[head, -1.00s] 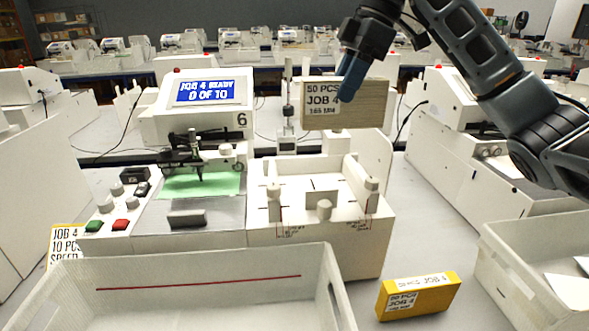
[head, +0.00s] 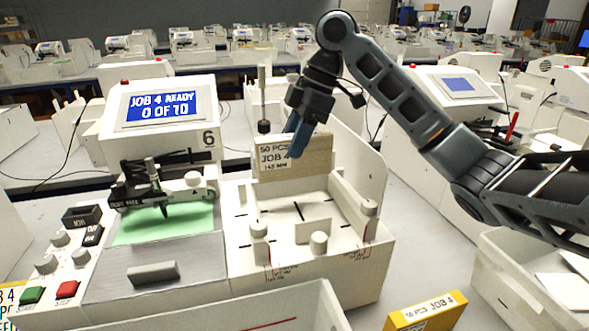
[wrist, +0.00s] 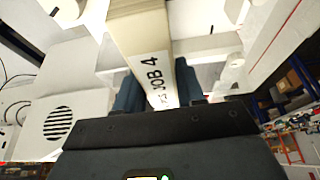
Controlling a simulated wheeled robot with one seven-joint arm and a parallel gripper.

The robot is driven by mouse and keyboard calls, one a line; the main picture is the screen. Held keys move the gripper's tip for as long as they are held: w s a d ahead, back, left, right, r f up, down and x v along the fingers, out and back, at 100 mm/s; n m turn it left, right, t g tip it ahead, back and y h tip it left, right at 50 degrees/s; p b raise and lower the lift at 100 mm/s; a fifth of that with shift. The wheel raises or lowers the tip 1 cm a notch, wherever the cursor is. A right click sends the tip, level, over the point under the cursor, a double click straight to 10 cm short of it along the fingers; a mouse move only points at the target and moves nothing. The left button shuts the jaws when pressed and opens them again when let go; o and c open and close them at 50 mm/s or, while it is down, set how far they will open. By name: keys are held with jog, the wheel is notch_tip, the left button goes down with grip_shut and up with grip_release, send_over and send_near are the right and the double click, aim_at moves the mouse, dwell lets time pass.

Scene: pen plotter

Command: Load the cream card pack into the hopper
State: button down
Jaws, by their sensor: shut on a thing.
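My gripper (head: 300,135) is shut on the cream card pack (head: 310,156), which is labelled 50 PCS JOB 4. The pack is held upright, at the back of the white hopper (head: 370,232) on the plotter's right side. Its lower edge looks at or just above the hopper floor; contact cannot be told. In the wrist view the pack (wrist: 140,35) lies between the blue fingers (wrist: 155,92), with its JOB 4 label facing the camera. The hopper has white walls, round knobs and a small upright plate (head: 311,231) at the front.
The plotter's screen (head: 160,106) reads JOB 4 READY, 0 OF 10. A yellow pack (head: 425,313) lies on the table in front. A white bin (head: 285,312) stands at the front, another (head: 495,285) at the right. The pen carriage (head: 160,180) is left of the hopper.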

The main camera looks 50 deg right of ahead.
aim_at(295, 170)
jog(key=shift+f+p, duration=0.3)
jog(key=shift+f, duration=3.15)
jog(key=c, duration=0.7)
grip_release()
jog(key=shift+f, duration=0.1)
jog(key=b+v, duration=0.1)
jog(key=v, duration=1.1)
